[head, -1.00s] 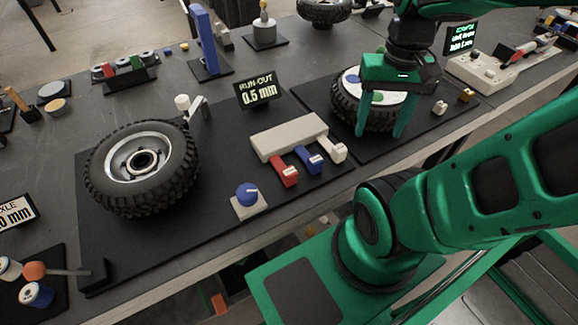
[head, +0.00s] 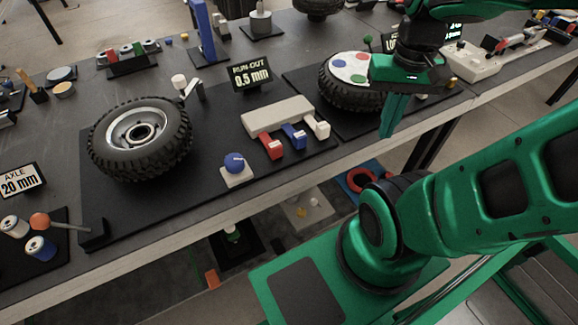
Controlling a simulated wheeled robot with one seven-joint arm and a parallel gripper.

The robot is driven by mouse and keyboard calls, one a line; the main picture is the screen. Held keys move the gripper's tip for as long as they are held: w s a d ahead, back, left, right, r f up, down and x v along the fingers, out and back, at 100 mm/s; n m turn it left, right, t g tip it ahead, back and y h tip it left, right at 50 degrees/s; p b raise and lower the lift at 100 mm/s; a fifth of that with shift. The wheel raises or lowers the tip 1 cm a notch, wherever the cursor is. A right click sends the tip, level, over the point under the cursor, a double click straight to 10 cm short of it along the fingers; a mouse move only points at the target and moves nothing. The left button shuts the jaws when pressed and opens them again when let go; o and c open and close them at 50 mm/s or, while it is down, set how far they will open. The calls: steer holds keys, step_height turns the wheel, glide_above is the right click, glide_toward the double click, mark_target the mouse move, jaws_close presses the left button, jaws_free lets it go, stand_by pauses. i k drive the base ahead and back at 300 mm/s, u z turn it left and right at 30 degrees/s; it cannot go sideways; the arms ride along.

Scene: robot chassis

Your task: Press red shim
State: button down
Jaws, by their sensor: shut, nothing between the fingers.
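The red shim (head: 271,147) is a small block sticking out from the front of a cream bar (head: 277,116), at the left of a row. A blue shim (head: 295,136) and a white shim (head: 317,126) stand to its right. My gripper (head: 387,134) points down, to the right of the bar and apart from the shims. Its green fingers are together and hold nothing. The red shim is in clear view.
A wheel with coloured dots (head: 350,78) stands behind, left of my gripper. A "RUN-OUT 0.5 mm" sign (head: 251,75) stands behind the bar.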

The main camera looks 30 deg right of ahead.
mark_target(273, 148)
steer(key=u, duration=0.05)
steer(key=k, duration=0.2)
steer(key=u, duration=1.7)
steer(key=k, duration=0.85)
steer(key=z, duration=1.6)
steer(key=i, duration=0.5)
steer(key=z, duration=0.1)
